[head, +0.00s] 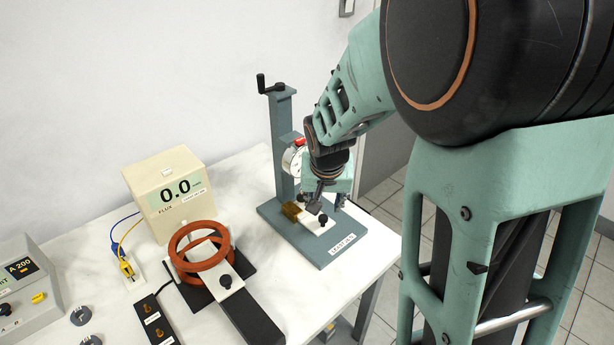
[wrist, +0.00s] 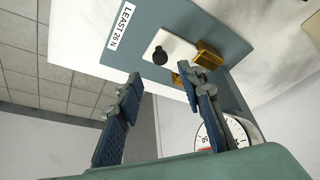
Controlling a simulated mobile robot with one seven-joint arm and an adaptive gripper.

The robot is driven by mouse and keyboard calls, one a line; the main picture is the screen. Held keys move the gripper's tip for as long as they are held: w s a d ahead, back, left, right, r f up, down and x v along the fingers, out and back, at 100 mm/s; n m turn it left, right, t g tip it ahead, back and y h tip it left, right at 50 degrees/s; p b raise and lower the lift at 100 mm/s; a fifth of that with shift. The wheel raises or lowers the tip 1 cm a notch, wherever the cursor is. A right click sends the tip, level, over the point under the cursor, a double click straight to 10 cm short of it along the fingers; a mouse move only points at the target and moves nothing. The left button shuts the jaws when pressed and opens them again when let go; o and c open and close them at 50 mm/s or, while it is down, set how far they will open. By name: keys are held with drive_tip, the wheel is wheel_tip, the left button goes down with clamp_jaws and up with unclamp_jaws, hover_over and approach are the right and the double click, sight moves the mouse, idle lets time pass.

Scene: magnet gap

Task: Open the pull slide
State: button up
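A white slide plate (head: 313,226) with a black knob (head: 323,219) sits on the blue-grey base of an upright test stand (head: 284,150). A brass block (head: 291,211) is at its left end. In the wrist view, the slide plate (wrist: 180,46), knob (wrist: 160,56) and brass block (wrist: 208,56) lie beyond my fingertips. My gripper (wrist: 158,82) is open, with nothing between its fingers. In the head view, my gripper (head: 327,203) is just above and behind the knob and partly hides the slide's far side. I cannot tell whether a finger touches the brass block.
The stand carries a dial gauge (head: 292,160), close beside my wrist, and a crank. A base label (head: 343,244) reads "LEAST 26 N". Left are a copper-coloured coil (head: 201,250) with another black knob (head: 225,282), a flux meter (head: 167,195) reading 0.0, and a power supply (head: 28,288).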

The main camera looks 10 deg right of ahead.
sight(324, 217)
drive_tip(key=x, duration=0.7)
drive_tip(key=shift+w+f, duration=0.15)
drive_tip(key=shift+f, duration=0.05)
drive_tip(key=shift+c, duration=0.2)
clamp_jaws()
